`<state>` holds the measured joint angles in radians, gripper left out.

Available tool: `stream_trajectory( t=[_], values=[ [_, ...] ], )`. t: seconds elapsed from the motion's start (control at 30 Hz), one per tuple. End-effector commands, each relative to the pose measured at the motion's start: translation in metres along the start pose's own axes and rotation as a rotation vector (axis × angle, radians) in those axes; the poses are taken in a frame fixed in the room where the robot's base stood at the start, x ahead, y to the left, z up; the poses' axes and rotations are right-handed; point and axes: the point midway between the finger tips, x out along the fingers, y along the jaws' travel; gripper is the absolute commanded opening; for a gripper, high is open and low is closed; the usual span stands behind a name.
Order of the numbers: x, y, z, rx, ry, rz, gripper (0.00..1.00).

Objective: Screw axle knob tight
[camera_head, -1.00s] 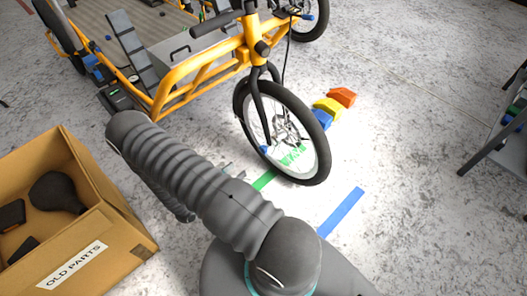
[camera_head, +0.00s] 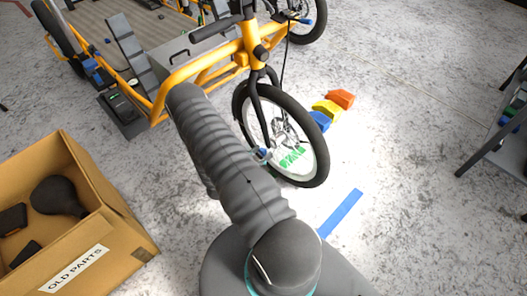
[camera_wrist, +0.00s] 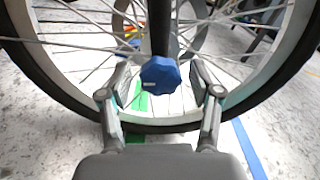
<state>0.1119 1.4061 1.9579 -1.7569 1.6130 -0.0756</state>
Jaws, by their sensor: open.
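The axle knob (camera_wrist: 160,74) is blue and lobed. In the wrist view it sits at the lower end of the dark fork leg (camera_wrist: 160,25), at the wheel's middle. My gripper (camera_wrist: 165,84) is open, its two fingers on either side of the knob with a gap on each side. I cannot tell how deep the knob lies between the fingertips. In the head view the knob (camera_head: 262,155) shows small at the hub of the front wheel (camera_head: 318,165), beside my arm. My gripper is mostly hidden there.
The yellow cargo bike frame (camera_head: 185,80) stands behind my arm. Blue, yellow and orange blocks (camera_head: 327,107) lie right of the wheel. A cardboard box (camera_head: 105,240) marked OLD PARTS is at left. A blue floor stripe (camera_head: 341,212) crosses clear concrete at right.

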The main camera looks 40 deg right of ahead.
Motion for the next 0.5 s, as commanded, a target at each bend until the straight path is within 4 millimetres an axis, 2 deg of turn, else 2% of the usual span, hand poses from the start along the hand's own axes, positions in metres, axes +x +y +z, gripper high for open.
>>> stream_trajectory(
  t=[0.37, 0.5],
  values=[
    [0.0049, -0.0001, -0.0001, 0.0, 0.0, 0.0, 0.64],
    [0.0048, -0.0002, -0.0001, 0.0, 0.0, 0.0, 0.29]
  ],
)
